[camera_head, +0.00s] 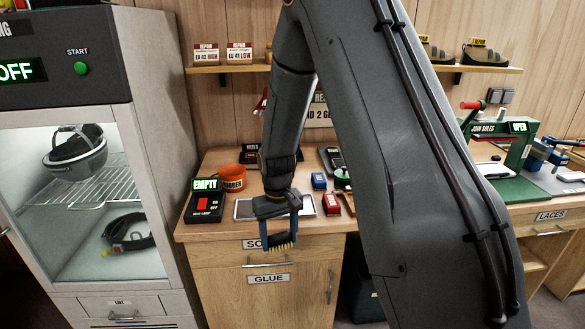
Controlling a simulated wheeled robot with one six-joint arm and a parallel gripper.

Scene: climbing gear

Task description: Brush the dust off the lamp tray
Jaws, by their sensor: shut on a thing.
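My gripper (279,212) points down in front of the workbench's front edge, shut on a brush. The lamp tray (243,209) is a flat grey plate with a light rim on the bench top, behind my gripper. My gripper and wrist hide part of it. Dust on it cannot be made out. A heat lamp box (204,203) with a green EMPTY sign stands left of the tray.
An orange pot (232,178) stands behind the tray. A red block (331,204) and a blue block (319,181) lie to its right. A tall grey cabinet (155,150) borders the bench on the left. A green press (515,155) stands at the right.

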